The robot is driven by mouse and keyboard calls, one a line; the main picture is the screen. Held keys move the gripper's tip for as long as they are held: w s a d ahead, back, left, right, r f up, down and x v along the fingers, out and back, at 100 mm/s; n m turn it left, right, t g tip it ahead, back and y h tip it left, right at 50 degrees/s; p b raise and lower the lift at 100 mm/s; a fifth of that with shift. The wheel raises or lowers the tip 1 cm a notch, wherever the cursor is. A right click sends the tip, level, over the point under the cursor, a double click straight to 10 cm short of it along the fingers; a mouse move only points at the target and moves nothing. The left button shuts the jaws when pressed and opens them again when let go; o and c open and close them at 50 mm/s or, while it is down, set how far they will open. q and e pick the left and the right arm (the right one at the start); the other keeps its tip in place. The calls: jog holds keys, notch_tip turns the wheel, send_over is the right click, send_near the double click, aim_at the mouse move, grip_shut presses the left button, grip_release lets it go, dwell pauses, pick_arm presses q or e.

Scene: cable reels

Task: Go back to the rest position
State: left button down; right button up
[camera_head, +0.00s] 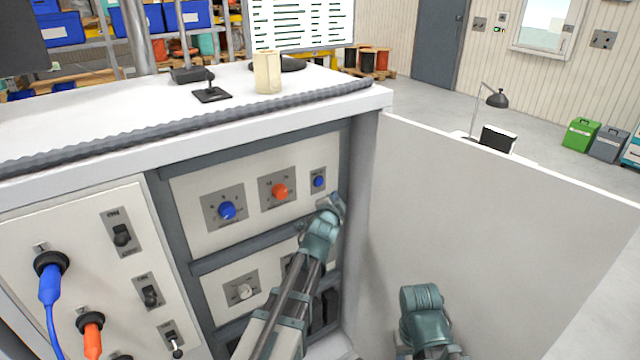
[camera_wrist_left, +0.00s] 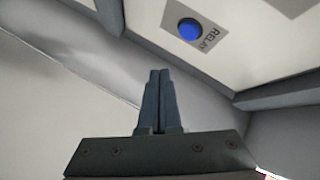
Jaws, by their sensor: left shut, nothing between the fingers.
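My left gripper (camera_head: 337,204) is in front of the right part of the panel, just below and right of the small blue button (camera_head: 319,182). In the left wrist view its two fingers (camera_wrist_left: 160,80) are together with nothing between them. The blue button (camera_wrist_left: 189,29), on a grey plate with partly readable lettering, is apart from the fingertips there. Part of my right arm (camera_head: 426,318) shows at the lower middle right of the head view, but its gripper cannot be seen.
The panel has a blue knob (camera_head: 227,211), an orange knob (camera_head: 280,191) and a grey knob (camera_head: 244,291). Blue (camera_head: 50,285) and orange (camera_head: 92,335) plugs sit in the left panel. A pale partition (camera_head: 500,220) stands on the right. The bench top (camera_head: 130,105) overhangs the panel.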

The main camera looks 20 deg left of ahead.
dwell(0.4)
pick_arm(q)
jog(key=s+d+f+n+g+h, duration=0.1)
jog(key=s+d+f+n+g, duration=0.3)
jog(key=s+d+f+g, duration=0.7)
jog(key=s+d+f+n+g, duration=0.1)
jog(key=s+d+f+g, duration=0.1)
jog(key=s, duration=0.9)
jog(key=s+d+f+n+g, duration=0.1)
jog(key=s+d+f+g, duration=0.1)
jog(key=s, duration=1)
jog(key=shift+d+f, duration=0.45)
jog(key=shift+f, duration=0.5)
jog(key=shift+a, duration=0.1)
